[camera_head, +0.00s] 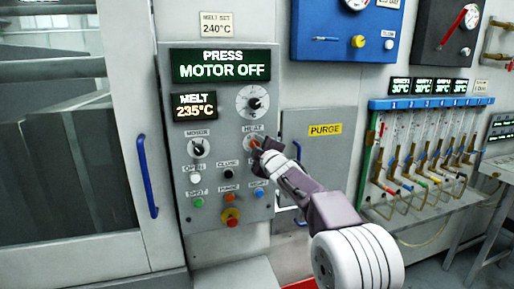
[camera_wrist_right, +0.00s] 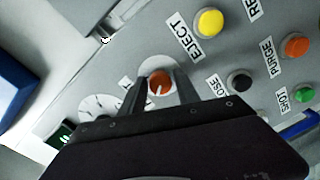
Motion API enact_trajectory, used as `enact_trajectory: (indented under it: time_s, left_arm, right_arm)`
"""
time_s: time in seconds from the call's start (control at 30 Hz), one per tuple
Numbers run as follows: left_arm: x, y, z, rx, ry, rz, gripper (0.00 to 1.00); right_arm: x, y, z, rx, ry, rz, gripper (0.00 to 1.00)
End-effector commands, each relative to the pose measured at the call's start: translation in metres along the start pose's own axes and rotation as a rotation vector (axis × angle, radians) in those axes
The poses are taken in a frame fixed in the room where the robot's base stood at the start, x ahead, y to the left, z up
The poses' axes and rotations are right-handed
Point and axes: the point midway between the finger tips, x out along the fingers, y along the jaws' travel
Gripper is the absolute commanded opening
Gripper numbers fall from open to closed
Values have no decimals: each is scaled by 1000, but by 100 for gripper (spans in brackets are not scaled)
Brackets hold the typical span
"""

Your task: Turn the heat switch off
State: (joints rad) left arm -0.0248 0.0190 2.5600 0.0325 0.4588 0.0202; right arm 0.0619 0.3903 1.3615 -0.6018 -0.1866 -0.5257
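The heat switch (camera_head: 253,142) is a small orange-red knob on a pale round plate, under a HEAT label on the grey control panel (camera_head: 181,222). In the right wrist view the knob (camera_wrist_right: 160,83) has a white pointer line that is slightly tilted. My right gripper (camera_head: 259,147) is at the switch, and partly covers it in the head view. In the wrist view its two dark fingers (camera_wrist_right: 161,90) are apart, one on each side of the knob. I cannot tell whether they touch it. My left gripper is out of view.
A display (camera_head: 220,66) reads PRESS MOTOR OFF, and another (camera_head: 194,106) reads MELT 235°C. A blue door handle (camera_head: 147,176) stands to the left.

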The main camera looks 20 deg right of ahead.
Motion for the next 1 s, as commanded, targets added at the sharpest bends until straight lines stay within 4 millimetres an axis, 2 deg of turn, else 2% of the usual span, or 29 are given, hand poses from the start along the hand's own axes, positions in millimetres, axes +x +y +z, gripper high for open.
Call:
enact_trajectory:
  time_s: [0.4,0.47,0.63,0.8,1.0]
  left_arm:
    - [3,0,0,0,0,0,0]
    - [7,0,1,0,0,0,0]
    - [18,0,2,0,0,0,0]
    - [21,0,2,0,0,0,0]
    - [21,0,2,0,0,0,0]
  right_arm:
    - [-5,-1,1,2,0,0,52]
    - [-12,-1,1,2,0,2,52]
    - [-47,-2,1,1,0,2,52]
    - [-78,0,0,0,1,2,52]
    - [-91,0,0,2,0,0,52]
